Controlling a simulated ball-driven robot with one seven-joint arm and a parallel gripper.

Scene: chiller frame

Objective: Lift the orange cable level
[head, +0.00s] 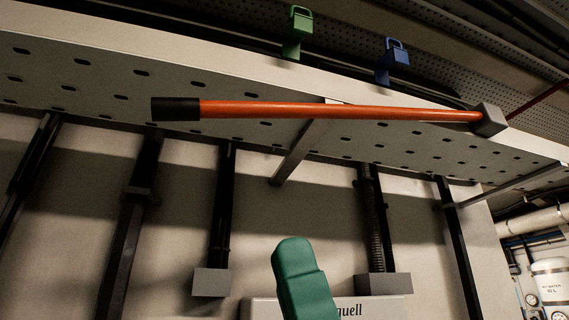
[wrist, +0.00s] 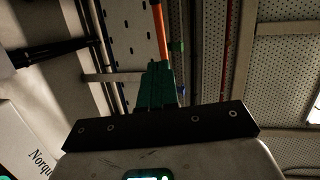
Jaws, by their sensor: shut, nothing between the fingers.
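The orange cable (head: 330,110) runs almost straight across the head view, in front of the perforated tray's underside. It has a black sleeve (head: 176,109) at its left end and meets a grey block (head: 489,120) at its right end. In the picture its right end sits slightly lower. My gripper (head: 291,243), with green fingers, is below the middle of the cable, apart from it in the picture. In the wrist view my gripper (wrist: 160,68) is shut and empty; part of the orange cable (wrist: 160,28) shows beyond its tips.
The perforated tray (head: 75,75) spans overhead, with a green clip (head: 298,35) and a blue clip (head: 393,62) at its edge. Dark vertical conduits (head: 222,205) run down the wall behind. A lettered white box (head: 390,308) is low down, and a white tank (head: 553,285) stands at right.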

